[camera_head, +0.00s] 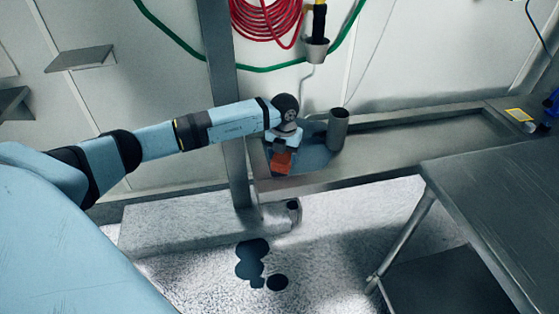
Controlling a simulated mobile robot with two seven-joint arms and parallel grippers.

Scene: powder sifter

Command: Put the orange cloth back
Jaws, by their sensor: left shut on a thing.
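An orange cloth (281,162) hangs at the end of my left arm, over the near left end of the metal shelf by the wall. My left gripper (280,149) points down and is shut on the cloth. Its fingers are small and mostly hidden by the wrist and the cloth. I cannot tell whether the cloth touches the blue surface (312,158) beneath it. My right gripper is not in view.
A grey metal cup (338,129) stands just right of the cloth. A vertical post (228,110) is close to my left arm. A metal table (500,200) fills the right. Dark puddles (251,262) lie on the floor.

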